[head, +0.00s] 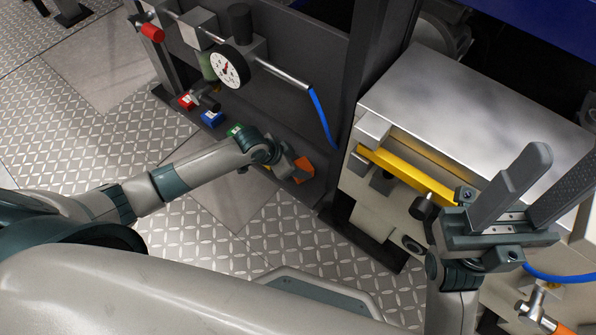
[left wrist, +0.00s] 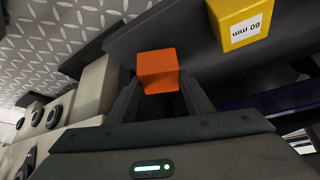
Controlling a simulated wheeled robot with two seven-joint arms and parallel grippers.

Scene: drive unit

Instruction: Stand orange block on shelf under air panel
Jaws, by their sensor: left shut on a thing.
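The orange block (head: 304,168) is between the fingertips of my left gripper (head: 292,167), which is shut on it. It also shows in the left wrist view (left wrist: 158,70), held at the finger ends. The dark air panel (head: 285,110) carries a pressure gauge. The dark shelf (head: 315,190) runs along its foot, and the block is at its right part. I cannot tell whether the block touches the shelf. My right gripper (head: 560,168) is open and empty, fingers pointing up, in front of the metal-topped cabinet.
Red (head: 187,101), blue (head: 212,119) and green (head: 234,130) blocks stand along the shelf to the left. A yellow block (left wrist: 240,22) marked 60 mm is near the orange one. A blue hose (head: 322,118) hangs above. The cabinet (head: 470,100) stands right.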

